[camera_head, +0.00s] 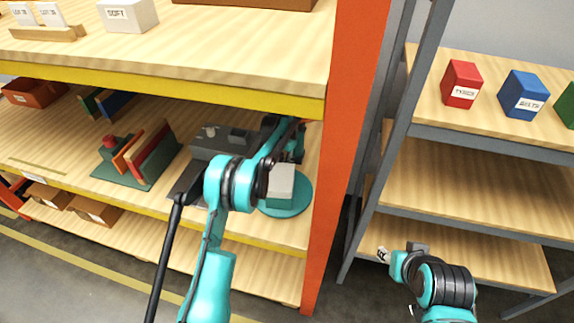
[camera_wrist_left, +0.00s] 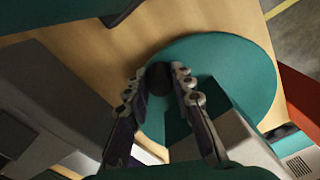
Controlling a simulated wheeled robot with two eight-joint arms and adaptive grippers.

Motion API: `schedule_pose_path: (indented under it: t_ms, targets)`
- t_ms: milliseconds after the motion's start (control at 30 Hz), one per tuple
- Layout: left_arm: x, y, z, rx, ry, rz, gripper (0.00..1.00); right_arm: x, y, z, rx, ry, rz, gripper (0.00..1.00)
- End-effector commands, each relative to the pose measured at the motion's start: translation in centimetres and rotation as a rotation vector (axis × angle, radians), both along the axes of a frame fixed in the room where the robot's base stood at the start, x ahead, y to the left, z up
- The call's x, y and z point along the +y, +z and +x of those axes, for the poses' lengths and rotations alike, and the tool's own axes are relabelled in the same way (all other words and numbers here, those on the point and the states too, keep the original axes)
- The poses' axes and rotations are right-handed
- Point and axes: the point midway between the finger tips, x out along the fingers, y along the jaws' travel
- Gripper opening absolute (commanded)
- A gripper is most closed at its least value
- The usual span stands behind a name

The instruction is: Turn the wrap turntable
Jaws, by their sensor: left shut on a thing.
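The wrap turntable (camera_head: 299,203) is a teal round disc on the middle shelf, near the orange upright. A pale box (camera_head: 281,180) stands on it. In the left wrist view, the disc (camera_wrist_left: 245,65) fills the upper right, and a grey box side (camera_wrist_left: 240,135) shows on it. My left gripper (camera_wrist_left: 162,80) has its two fingers shut on a dark round knob (camera_wrist_left: 159,77) at the disc's edge. In the head view, my left arm hides that gripper and part of the disc. My right arm is at the lower right; its finger state is unclear.
A dark grey machine (camera_head: 215,140) stands left of the turntable. The orange upright (camera_head: 345,150) is close on its right. The yellow-edged upper shelf (camera_head: 200,90) is overhead. A green rack (camera_head: 135,170) with boards stands further left.

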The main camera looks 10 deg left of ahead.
Motion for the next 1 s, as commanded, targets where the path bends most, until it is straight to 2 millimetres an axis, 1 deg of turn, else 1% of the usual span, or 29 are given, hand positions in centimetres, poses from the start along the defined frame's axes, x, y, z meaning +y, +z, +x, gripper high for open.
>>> schedule_pose_path:
  t_ms: [533, 567, 600, 633, 900, 1000]
  targets:
    - [0.14, -0.02, 0.06, 0.000, 0.011, -0.001, 0.00, 0.00, 0.01, 0.00, 0.000, 0.000, 0.000, 0.40]
    - [0.14, -0.02, 0.06, 0.000, 0.011, -0.001, 0.26, 0.00, 0.01, 0.00, 0.000, 0.000, 0.000, 0.40]
    - [0.14, -0.02, 0.06, 0.000, 0.011, -0.001, 0.36, 0.00, 0.01, 0.00, 0.000, 0.000, 0.000, 0.40]
    - [0.14, -0.02, 0.06, 0.000, 0.011, -0.001, 0.44, 0.00, 0.01, 0.00, 0.000, 0.000, 0.000, 0.40]
    - [0.15, 0.01, 0.07, 0.000, 0.011, 0.000, 0.44, 0.00, 0.01, 0.00, 0.000, 0.000, 0.000, 0.40]
    - [0.15, 0.47, 0.07, 0.000, 0.011, 0.000, 0.44, 0.00, 0.02, 0.00, 0.000, 0.000, 0.000, 0.40]
